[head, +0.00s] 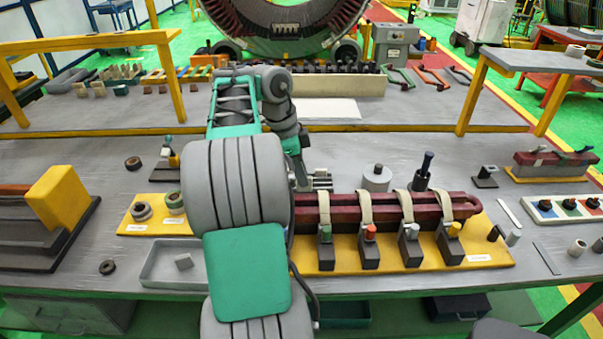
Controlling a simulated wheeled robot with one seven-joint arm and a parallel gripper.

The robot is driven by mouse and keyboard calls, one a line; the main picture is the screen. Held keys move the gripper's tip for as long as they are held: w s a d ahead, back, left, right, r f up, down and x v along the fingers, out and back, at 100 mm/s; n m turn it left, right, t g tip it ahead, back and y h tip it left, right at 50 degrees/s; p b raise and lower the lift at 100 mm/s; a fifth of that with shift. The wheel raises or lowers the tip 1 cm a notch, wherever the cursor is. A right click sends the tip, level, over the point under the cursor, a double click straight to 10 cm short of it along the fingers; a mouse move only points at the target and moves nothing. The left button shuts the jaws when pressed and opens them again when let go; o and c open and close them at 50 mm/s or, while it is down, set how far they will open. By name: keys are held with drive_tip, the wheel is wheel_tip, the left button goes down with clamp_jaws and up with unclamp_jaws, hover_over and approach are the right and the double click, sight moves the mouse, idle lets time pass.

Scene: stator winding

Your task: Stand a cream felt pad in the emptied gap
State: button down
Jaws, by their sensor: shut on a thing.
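My gripper (317,181) is low over the left part of the dark red coil bar (343,212), just behind and above its leftmost cream strap (323,208). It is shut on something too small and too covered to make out. Cream straps also cross the bar at its middle (365,208) and right (446,204). The bar lies on a yellow board (400,262). I cannot pick out a felt pad for certain, nor an emptied gap. My arm hides the bar's left end.
Dark blocks with coloured caps (370,250) stand along the bar's front. A grey cylinder (376,178) and a dark post (422,177) stand behind it. A shallow grey tray (155,272) is at front left. A large stator ring (285,25) stands at the back.

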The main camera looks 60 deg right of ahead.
sight(300, 190)
drive_tip(key=shift+f+b, duration=3.05)
drive_tip(key=shift+f, duration=0.35)
drive_tip(key=c, duration=1.4)
unclamp_jaws()
drive_tip(key=shift+r, duration=0.1)
drive_tip(key=p+v, duration=0.5)
drive_tip(key=v, duration=0.2)
drive_tip(key=shift+w+r, duration=0.2)
drive_tip(key=shift+r, duration=0.05)
